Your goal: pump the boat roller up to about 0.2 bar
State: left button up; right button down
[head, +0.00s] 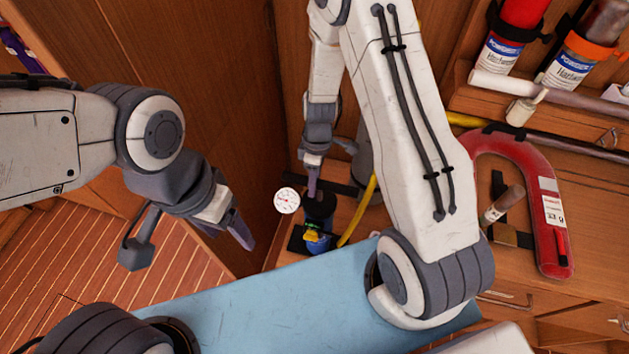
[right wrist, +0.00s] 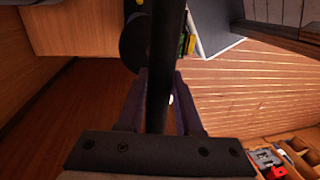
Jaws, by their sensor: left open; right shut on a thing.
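My right gripper (head: 313,184) is shut on the pump's dark handle bar, which also shows as a dark bar (right wrist: 163,75) between the fingers in the right wrist view. My left gripper (head: 246,236) is open and empty, left of the pump and apart from it. A yellow hose (head: 358,212) runs beside the pump. I cannot clearly identify the boat roller; my right arm hides much there.
A light blue flat surface (head: 262,306) lies in front. A red U-shaped thing (head: 548,205) lies on the wooden bench at right. Canisters (head: 502,48) stand on a shelf at upper right. The planked floor at left is open.

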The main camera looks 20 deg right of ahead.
notch_tip(320, 180, down, 3)
jog(key=shift+s+r+b, duration=0.1)
jog(key=shift+b, duration=0.6)
pick_arm(q)
notch_tip(320, 180, down, 2)
jog(key=shift+f, duration=0.25)
pick_arm(e)
jog(key=shift+s, duration=0.1)
jog(key=c, duration=0.6)
grip_release()
jog(key=shift+w+r, duration=0.1)
jog(key=shift+w, duration=0.1)
jog(key=shift+r, duration=0.35)
pick_arm(q)
jog(key=shift+f, duration=0.15)
pick_arm(e)
jog(key=r, duration=0.3)
jog(key=w+r, duration=0.1)
jog(key=r, duration=0.2)
jog(key=d+r, duration=0.1)
jog(key=r, duration=0.2)
jog(key=shift+w+d+r, duration=0.1)
jog(key=shift+w+r, duration=0.1)
jog(key=shift+w, duration=0.05)
